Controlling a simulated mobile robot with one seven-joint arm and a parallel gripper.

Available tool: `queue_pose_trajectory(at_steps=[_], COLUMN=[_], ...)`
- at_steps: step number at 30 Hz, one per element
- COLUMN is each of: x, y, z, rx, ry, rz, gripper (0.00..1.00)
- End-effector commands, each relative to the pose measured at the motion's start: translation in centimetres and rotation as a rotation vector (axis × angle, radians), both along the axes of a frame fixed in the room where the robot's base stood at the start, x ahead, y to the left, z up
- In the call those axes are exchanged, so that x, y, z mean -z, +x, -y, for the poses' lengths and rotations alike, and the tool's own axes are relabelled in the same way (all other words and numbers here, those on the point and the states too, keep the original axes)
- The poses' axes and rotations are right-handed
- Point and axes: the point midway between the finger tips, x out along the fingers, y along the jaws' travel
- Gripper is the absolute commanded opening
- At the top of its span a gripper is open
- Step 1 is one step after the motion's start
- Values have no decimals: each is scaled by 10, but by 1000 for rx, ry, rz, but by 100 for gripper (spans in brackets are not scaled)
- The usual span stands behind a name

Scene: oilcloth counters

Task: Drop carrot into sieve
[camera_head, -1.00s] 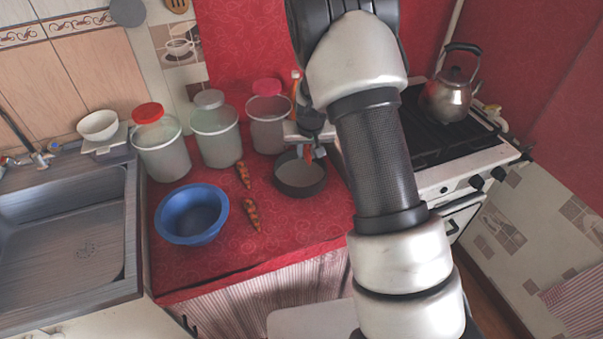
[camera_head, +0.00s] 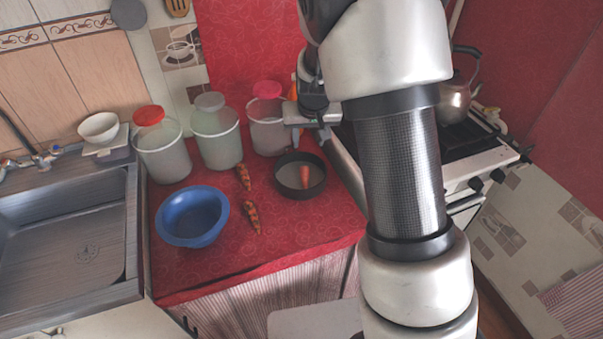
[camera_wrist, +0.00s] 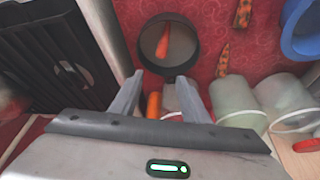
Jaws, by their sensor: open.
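The sieve (camera_head: 281,190) is a dark round vessel with a pale inside, on the red counter. In the wrist view the sieve (camera_wrist: 143,52) is at the top centre. An orange carrot (camera_head: 304,177) is inside it, leaning toward its right side in the head view. In the wrist view the carrot (camera_wrist: 162,42) lies within the rim. My gripper (camera_head: 309,122) is behind and above the sieve, apart from the carrot. In the wrist view my gripper's fingers (camera_wrist: 160,79) are spread with nothing between the tips.
Two dark-spotted orange pieces (camera_head: 243,178) (camera_head: 252,217) lie left of the sieve, near a blue bowl (camera_head: 192,215). Several lidded containers (camera_head: 218,140) stand behind. A stove with a kettle (camera_head: 453,100) is right; a sink (camera_head: 70,235) is left. An orange object (camera_wrist: 154,105) shows beyond my fingers.

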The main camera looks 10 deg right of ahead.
Motion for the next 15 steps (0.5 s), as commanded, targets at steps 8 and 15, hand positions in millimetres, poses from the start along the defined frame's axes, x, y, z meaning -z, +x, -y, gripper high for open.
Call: queue_pose_trajectory(at_steps=[8,15], x=[-55,-70], y=[-22,-29], z=[-3,-3], rx=[-2,0], ry=[1,1], rz=[3,0], gripper=[42,42])
